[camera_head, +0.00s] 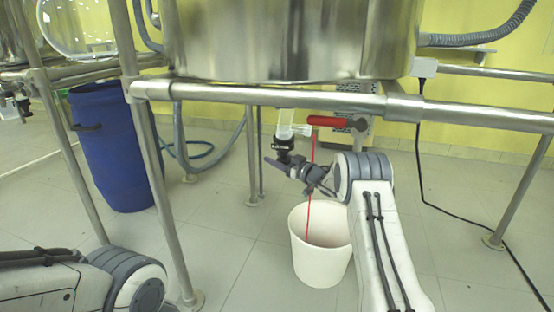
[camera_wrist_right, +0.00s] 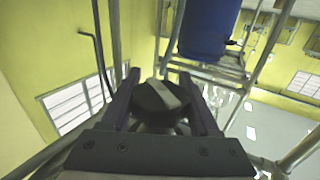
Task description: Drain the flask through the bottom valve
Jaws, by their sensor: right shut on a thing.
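My right gripper (camera_head: 284,165) is at the valve's lower part. In the right wrist view its two fingers (camera_wrist_right: 162,108) are shut on a black knob (camera_wrist_right: 152,94) with a pale bar across it. A thin red stream (camera_head: 309,216) runs down into a white bucket (camera_head: 322,268) on the floor. My left arm shows at lower left; its gripper is out of view.
The steel vessel (camera_head: 290,40) sits above a tubular steel frame (camera_head: 270,95) whose legs reach the floor. A blue barrel (camera_head: 110,150) stands at left. A black cable (camera_head: 462,214) trails over the floor at right.

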